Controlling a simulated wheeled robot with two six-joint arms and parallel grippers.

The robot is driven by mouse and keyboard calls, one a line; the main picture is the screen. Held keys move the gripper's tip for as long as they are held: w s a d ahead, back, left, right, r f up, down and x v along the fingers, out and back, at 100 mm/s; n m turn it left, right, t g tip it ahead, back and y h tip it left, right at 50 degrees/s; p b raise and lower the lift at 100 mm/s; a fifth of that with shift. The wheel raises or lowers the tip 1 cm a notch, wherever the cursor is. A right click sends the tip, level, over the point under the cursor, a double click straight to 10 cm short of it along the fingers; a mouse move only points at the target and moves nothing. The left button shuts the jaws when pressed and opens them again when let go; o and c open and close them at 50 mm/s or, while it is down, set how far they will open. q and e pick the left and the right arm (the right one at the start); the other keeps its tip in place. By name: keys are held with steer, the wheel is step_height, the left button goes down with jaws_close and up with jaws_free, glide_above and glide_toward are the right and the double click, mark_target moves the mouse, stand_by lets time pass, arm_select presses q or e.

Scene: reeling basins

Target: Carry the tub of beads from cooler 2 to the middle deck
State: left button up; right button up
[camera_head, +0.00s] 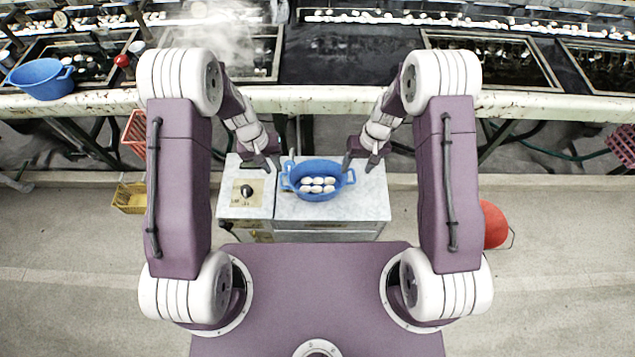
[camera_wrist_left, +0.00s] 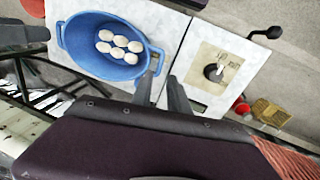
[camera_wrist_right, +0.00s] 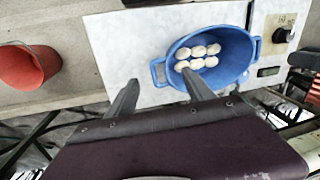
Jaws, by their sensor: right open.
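A blue oval tub (camera_head: 317,192) with two side handles holds several white, rounded pieces. It stands upright on the pale top of a low cabinet (camera_head: 360,205). My left gripper (camera_head: 264,163) is beside the tub's left handle; in the left wrist view its fingers (camera_wrist_left: 160,82) are apart, close to that handle. My right gripper (camera_head: 364,163) is open and empty near the tub's right side; in the right wrist view its fingers (camera_wrist_right: 158,80) are spread near the handle. The tub also shows in the left wrist view (camera_wrist_left: 75,45) and right wrist view (camera_wrist_right: 235,70).
A long counter with dark basins runs behind the cabinet; its pale front ledge (camera_head: 330,100) is near my wrists. Another blue tub (camera_head: 41,78) stands on it at left. A yellow basket (camera_head: 129,198) and a red bucket (camera_head: 495,225) are on the floor. The cabinet's left section carries a dial (camera_head: 246,191).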

mark_target(281, 180)
arm_select(q)
steer(key=f, duration=0.2)
steer(key=d+f, duration=0.1)
steer(key=f, duration=0.5)
steer(key=shift+w+d, duration=0.1)
steer(key=shift+d, duration=0.15)
arm_select(e)
steer(key=f, duration=0.2)
steer(key=a+f, duration=0.1)
steer(key=f, duration=0.5)
steer(key=shift+a, duration=0.15)
arm_select(q)
steer(key=c, duration=0.4)
arm_select(e)
steer(key=c, duration=0.4)
arm_select(q)
steer(key=shift+a, duration=0.1)
jaws_close()
arm_select(e)
jaws_close()
arm_select(q)
steer(key=shift+r, duration=0.1)
